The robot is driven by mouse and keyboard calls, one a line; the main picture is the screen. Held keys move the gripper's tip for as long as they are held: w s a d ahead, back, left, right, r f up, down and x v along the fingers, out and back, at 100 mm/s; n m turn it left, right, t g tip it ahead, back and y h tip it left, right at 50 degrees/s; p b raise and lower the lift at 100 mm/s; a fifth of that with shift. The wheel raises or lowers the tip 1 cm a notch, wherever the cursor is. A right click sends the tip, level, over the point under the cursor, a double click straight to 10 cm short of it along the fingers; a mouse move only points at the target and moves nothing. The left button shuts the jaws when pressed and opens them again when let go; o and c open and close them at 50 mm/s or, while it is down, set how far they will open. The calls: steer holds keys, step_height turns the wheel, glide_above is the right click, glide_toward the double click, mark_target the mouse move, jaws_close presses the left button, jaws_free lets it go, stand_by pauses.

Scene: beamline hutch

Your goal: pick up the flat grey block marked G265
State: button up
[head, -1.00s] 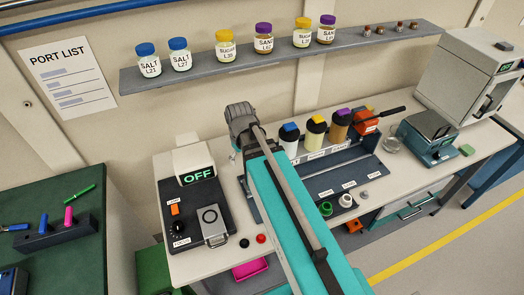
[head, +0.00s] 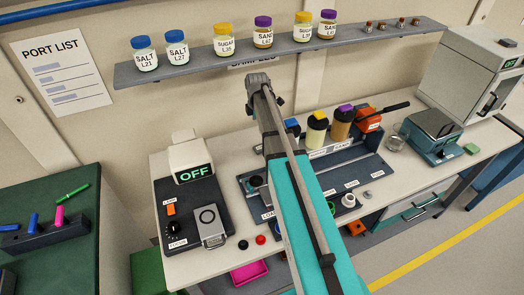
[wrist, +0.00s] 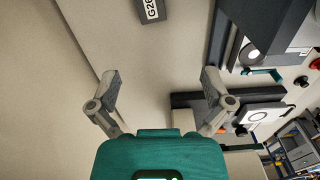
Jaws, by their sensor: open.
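The flat grey block (wrist: 144,11) shows in the wrist view, cut off by the top edge. Its white label is only partly in view and reads "G26", with the rest unclear. It lies on a pale surface, beyond the fingertips and apart from them. My gripper (wrist: 160,80) is open in the wrist view, with its two fingers spread wide and nothing between them. In the head view my arm's end (head: 260,84) is raised over the bench, in front of the wall. I cannot make out the block there.
A shelf (head: 190,70) with several jars runs above the bench. A box reading OFF (head: 190,160) and its dark base stand at left. A dark rack (head: 370,172) with several lidded containers is right of my arm. A scale (head: 432,130) stands farther right.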

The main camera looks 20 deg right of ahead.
steer(key=shift+w+d+f+n, duration=0.25)
steer(key=shift+w+d+n, duration=0.65)
steer(key=shift+f+b, duration=0.15)
steer(key=shift+b, duration=0.15)
steer(key=b, duration=0.8)
glide_above(261, 147)
steer(key=f, duration=0.8)
steer(key=shift+w+a+f, duration=0.1)
steer(key=shift+w+f, duration=0.05)
steer(key=shift+w, duration=0.05)
steer(key=shift+f+b, duration=0.15)
steer(key=shift+b, duration=0.15)
steer(key=shift+s+f+b, duration=0.15)
steer(key=shift+f+b, duration=2.35)
